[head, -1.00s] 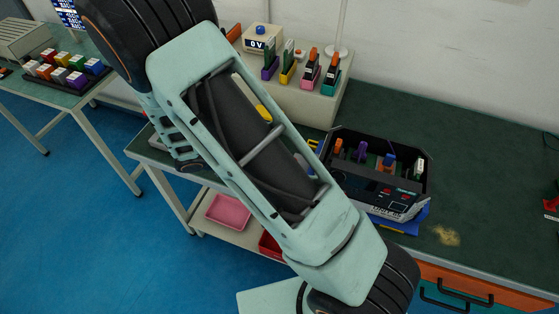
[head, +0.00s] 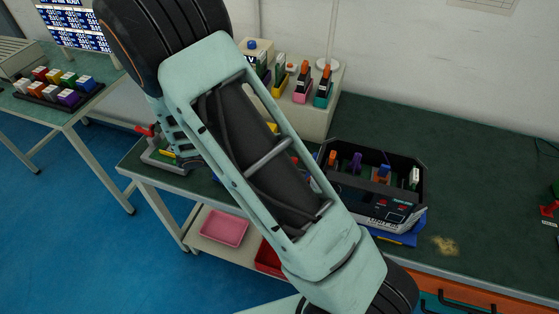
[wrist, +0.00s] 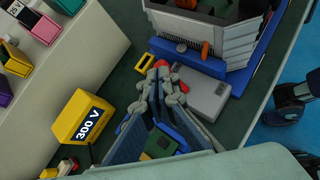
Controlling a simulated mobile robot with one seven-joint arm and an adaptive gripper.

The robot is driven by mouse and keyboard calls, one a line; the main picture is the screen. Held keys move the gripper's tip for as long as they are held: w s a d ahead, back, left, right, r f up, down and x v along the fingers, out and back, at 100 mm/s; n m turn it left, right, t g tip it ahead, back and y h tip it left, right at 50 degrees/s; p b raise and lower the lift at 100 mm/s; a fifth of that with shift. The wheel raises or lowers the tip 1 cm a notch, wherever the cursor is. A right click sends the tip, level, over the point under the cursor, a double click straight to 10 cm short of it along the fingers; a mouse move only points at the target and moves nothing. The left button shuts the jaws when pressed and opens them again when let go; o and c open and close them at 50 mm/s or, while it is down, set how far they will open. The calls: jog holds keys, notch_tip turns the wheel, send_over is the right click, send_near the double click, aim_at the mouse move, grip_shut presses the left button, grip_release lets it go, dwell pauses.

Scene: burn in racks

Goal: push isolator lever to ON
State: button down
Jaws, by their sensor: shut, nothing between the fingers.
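A red lever handle (head: 146,130) stands on a grey base (head: 165,160) at the left end of the green bench in the head view, partly behind my arm. Another small red part (head: 549,209) shows at the right edge; I cannot tell from its shape whether it is a lever. In the wrist view my gripper (wrist: 161,68) is shut, with its fingertips together and a red patch at the tips. It is over the bench between a yellow frame and a grey box. My gripper is hidden behind my arm in the head view. No ON marking is readable.
A black-walled rack unit (head: 375,208) sits mid-bench; its grey front and blue base show in the wrist view. A grey box (wrist: 200,93), a yellow frame (wrist: 146,62) and a yellow 300 V meter (wrist: 80,122) surround my gripper. The bench's back right is clear.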

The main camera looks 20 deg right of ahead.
jog(key=shift+r, duration=0.2)
jog(key=shift+r+p, duration=0.6)
jog(key=shift+r, duration=0.05)
